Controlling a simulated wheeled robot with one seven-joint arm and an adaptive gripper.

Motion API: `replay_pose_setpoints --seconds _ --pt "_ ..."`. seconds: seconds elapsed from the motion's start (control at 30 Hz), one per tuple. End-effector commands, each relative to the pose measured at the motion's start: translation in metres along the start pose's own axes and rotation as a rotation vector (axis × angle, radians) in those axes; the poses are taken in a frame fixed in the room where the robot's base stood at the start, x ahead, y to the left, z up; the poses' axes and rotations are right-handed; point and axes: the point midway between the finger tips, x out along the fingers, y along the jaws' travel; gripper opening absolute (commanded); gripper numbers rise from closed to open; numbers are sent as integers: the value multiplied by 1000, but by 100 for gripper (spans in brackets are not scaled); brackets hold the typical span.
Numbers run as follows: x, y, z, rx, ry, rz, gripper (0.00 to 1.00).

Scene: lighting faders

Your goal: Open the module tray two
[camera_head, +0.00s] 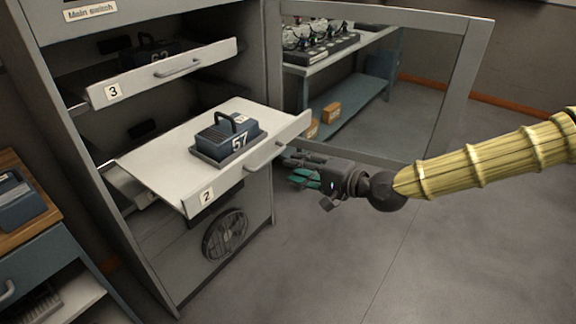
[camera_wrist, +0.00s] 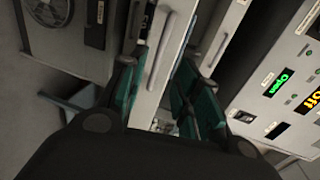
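Module tray two (camera_head: 150,158), a pale tray labelled 2, stands pulled out from the cabinet. A blue module marked 57 (camera_head: 225,140) sits on it. The tray's bar handle (camera_head: 265,157) is on its front face. My gripper (camera_head: 295,172) is just right of the handle in the head view, its green fingers pointing toward the tray front. In the wrist view, my gripper (camera_wrist: 158,92) is open, and a pale front with a bar handle (camera_wrist: 162,48) shows between the fingers. They look apart from the handle; exact contact cannot be told.
Tray three (camera_head: 165,72) is above, also partly out, with a module on it. The cabinet's open door (camera_head: 478,60) stands behind my gripper. A wooden-topped blue cabinet (camera_head: 40,245) is at the left. The floor (camera_head: 400,260) in front is clear.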

Motion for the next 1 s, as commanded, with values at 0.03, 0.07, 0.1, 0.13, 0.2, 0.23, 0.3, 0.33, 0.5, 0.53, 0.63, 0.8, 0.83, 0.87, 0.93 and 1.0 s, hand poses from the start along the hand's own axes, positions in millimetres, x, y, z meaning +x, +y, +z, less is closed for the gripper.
replay_pose_setpoints --seconds 0.03,0.07,0.1,0.13,0.2,0.23,0.3,0.33,0.5,0.53,0.63,0.8,0.83,0.87,0.93,1.0 --pt "-6 -1 -1 0 2 -2 33" --pt "-8 -1 -1 -1 2 -2 33" --pt "-12 -1 -2 -1 2 -2 33" --pt "-14 -1 -1 0 2 -1 33" --pt "-19 -1 -1 0 0 -1 33" --pt "-21 -1 -1 0 0 -1 33" --pt "-24 -1 -1 0 1 -1 33" --pt "-25 -1 -1 0 1 -1 33" --pt "-27 0 0 0 0 -1 33" --pt "-28 0 0 -1 0 -1 33" --pt "-27 0 0 -1 0 0 33" --pt "-27 0 0 0 0 0 33" --pt "-27 0 0 -1 0 0 33" --pt "-27 0 0 0 0 0 33" --pt "-26 3 1 0 -1 6 33" --pt "-24 14 5 -1 -5 26 33"
